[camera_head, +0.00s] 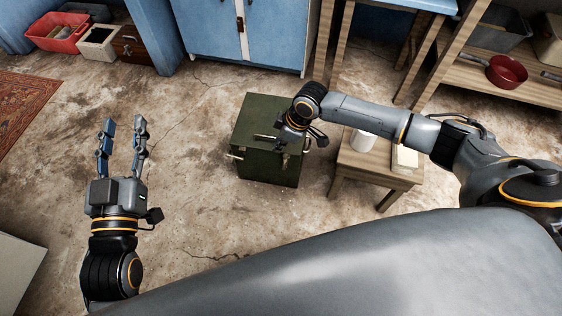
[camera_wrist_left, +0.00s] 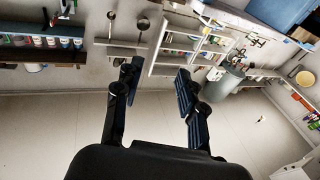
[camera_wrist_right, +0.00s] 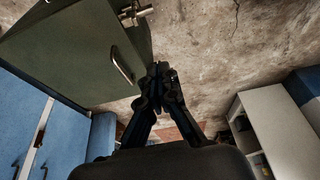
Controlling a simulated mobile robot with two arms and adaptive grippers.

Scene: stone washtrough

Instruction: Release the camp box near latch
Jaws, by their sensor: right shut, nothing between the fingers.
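The dark green camp box (camera_head: 252,112) stands on the floor with its lid down. A pale metal latch (camera_head: 234,157) sticks out at its left side in the head view. My right gripper (camera_head: 280,143) is shut and empty over the box's top. In the right wrist view its fingertips (camera_wrist_right: 160,72) are beside the green box (camera_wrist_right: 70,50), near a metal handle (camera_wrist_right: 121,66), with a gap between. A metal latch (camera_wrist_right: 137,14) shows beyond, at the box edge; whether it is fastened I cannot tell. My left gripper (camera_head: 125,122) is open and empty, far left of the box.
A wooden stool (camera_head: 375,165) bearing a white cup (camera_head: 362,140) stands right of the box. A blue cabinet (camera_head: 215,35) is behind it. A wooden shelf (camera_head: 480,80) with a red pan (camera_head: 506,72) is at right. The floor between my left gripper and the box is clear.

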